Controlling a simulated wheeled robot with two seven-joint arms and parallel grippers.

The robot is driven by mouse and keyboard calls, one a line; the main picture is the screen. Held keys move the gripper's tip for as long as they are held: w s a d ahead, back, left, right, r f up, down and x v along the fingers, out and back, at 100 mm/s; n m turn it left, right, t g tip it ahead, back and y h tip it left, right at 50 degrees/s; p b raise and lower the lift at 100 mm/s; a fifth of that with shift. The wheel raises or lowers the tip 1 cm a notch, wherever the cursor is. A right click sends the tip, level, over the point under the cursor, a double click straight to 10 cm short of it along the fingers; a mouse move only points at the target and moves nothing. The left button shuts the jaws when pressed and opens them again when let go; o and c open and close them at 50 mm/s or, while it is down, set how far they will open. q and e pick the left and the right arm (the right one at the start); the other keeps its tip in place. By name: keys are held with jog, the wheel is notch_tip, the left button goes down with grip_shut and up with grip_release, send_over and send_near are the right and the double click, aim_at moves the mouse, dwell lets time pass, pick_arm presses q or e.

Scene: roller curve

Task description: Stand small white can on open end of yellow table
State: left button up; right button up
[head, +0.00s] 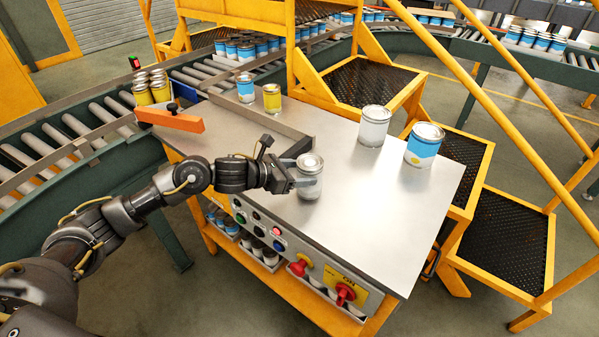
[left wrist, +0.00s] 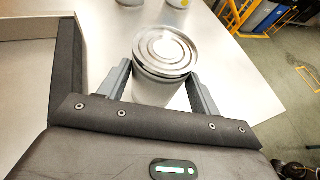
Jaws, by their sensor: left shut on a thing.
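My left gripper (head: 290,180) is shut on a small white can (head: 309,182) with a silver lid. The can is upright near the front edge of the steel-topped yellow table (head: 375,215). I cannot tell whether its base touches the top. In the left wrist view the can (left wrist: 156,88) sits between the two fingers of my left gripper (left wrist: 160,85), lid toward the camera. The bare right end of the table also shows there (left wrist: 245,90). My right gripper is in neither view.
A larger white can (head: 374,128) and a blue-and-white can (head: 423,147) stand at the table's back right. A small blue can (head: 245,90) and a yellow can (head: 271,99) stand behind a metal rail (head: 262,122). The front right of the top is clear.

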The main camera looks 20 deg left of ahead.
pick_arm(q)
jog(key=shift+f, duration=0.5)
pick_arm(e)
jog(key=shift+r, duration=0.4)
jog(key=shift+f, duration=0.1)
pick_arm(q)
jog(key=shift+f+b, duration=0.3)
jog(key=shift+b, duration=0.05)
jog(key=o, duration=1)
jog(key=shift+r, duration=0.1)
jog(key=shift+o, duration=0.2)
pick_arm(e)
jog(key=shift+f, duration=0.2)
